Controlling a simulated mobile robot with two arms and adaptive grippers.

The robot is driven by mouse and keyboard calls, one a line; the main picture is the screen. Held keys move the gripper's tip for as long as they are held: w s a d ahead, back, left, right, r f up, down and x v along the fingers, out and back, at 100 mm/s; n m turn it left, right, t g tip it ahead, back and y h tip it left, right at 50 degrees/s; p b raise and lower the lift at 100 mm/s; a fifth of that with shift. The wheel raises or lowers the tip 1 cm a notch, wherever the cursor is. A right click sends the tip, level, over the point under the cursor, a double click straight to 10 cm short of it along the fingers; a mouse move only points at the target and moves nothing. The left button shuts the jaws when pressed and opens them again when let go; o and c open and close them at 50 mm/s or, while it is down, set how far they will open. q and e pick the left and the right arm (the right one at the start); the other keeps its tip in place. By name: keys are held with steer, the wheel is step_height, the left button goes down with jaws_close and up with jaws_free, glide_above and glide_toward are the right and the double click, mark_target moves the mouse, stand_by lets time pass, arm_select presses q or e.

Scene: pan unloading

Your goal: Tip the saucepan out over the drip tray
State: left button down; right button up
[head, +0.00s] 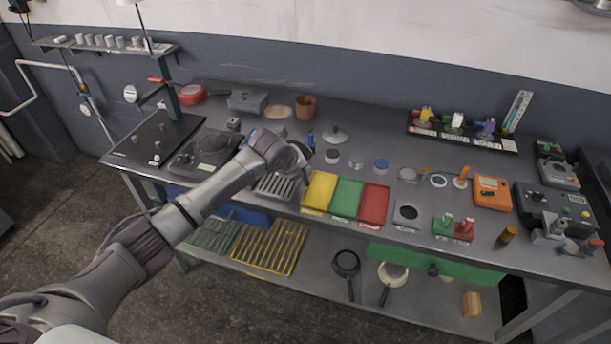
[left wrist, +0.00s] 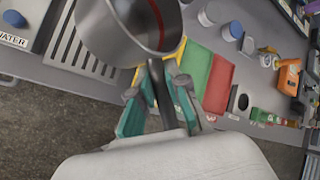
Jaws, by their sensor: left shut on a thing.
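The saucepan (left wrist: 128,28) is a grey metal pan with a red line inside its wall, at the top of the left wrist view. My left gripper (left wrist: 158,98) is shut on its dark handle, with teal finger pads on both sides. In the head view the left gripper (head: 303,153) is above the table and hides most of the pan. The drip tray (left wrist: 84,50) is a slotted grey metal tray beside and below the pan. In the head view the drip tray (head: 276,187) lies at the table's front edge, partly behind my arm. The pan's exact tilt cannot be told.
Yellow (head: 319,190), green (head: 346,199) and red (head: 373,204) trays sit right of the drip tray. A hot plate (head: 205,150) stands to its left. A lid (head: 334,134) and small containers lie behind. A lower shelf holds racks and pans.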

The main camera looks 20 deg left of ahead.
arm_select(q)
steer(key=shift+s+a+h+b, duration=0.15)
steer(key=shift+a+h+b, duration=0.1)
steer(key=shift+h+b, duration=0.15)
steer(key=r+t+h+b, duration=0.1)
steer(key=a+r+n+t+h+b, duration=0.1)
steer(key=s+r+h+b, duration=0.1)
steer(key=b, duration=0.1)
steer(key=shift+a+r+t, duration=0.1)
steer(key=shift+a+t, duration=0.1)
steer(key=shift+t, duration=0.2)
arm_select(e)
step_height(320, 180, down, 6)
steer(key=s+a, duration=0.1)
steer(key=s, duration=0.1)
steer(key=shift+a+r, duration=0.2)
steer(key=shift+r, duration=0.05)
steer(key=shift+d, duration=0.3)
